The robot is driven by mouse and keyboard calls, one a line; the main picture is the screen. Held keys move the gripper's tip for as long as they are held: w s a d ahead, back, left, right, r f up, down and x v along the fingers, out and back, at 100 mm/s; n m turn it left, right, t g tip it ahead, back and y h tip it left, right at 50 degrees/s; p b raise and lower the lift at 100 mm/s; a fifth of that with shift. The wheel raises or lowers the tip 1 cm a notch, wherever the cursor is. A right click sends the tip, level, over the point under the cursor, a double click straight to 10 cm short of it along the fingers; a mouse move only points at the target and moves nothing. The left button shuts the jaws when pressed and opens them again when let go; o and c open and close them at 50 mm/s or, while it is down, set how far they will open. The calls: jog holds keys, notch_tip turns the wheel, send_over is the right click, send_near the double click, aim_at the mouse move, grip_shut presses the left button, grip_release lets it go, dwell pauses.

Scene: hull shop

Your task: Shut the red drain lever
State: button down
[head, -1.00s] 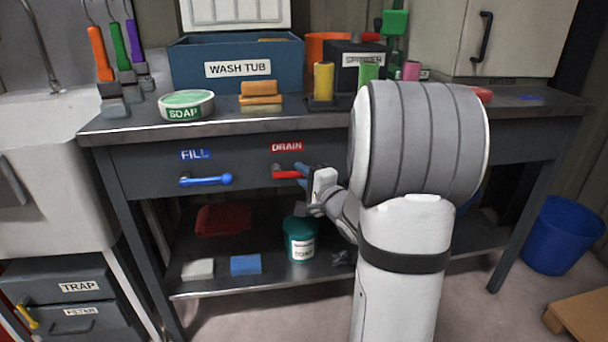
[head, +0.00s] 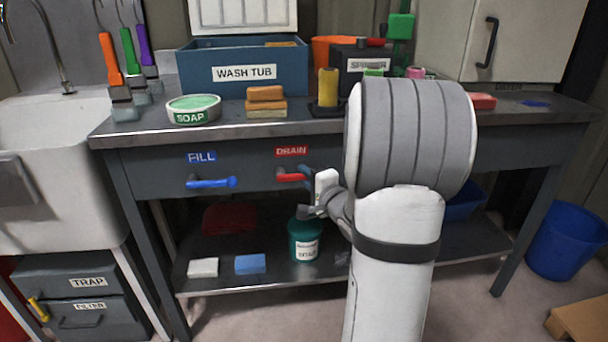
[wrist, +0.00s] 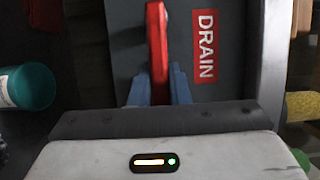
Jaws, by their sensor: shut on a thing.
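The red drain lever (head: 289,177) sits on the grey bench front below the red DRAIN label (head: 292,151). It lies roughly level, its free end to the right. My gripper (head: 307,178) is at that right end, partly hidden by my own wrist. In the wrist view the red lever (wrist: 157,45) runs down between the two blue fingers of my gripper (wrist: 159,90), which are shut on it. The DRAIN label (wrist: 206,45) shows beside it, turned sideways. The lever's far end is hidden between the fingers.
The blue fill lever (head: 211,183) lies level to the left under the FILL label (head: 202,157). A teal tub (head: 303,241), a blue block (head: 250,264) and a white block (head: 203,267) stand on the lower shelf. The bench top (head: 225,130) overhangs above my gripper.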

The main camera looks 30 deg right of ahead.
jog(key=c, duration=1.4)
grip_release()
jog(key=shift+o, duration=0.2)
jog(key=s+p, duration=0.2)
jog(key=s, duration=0.6)
jog(key=shift+d, duration=0.2)
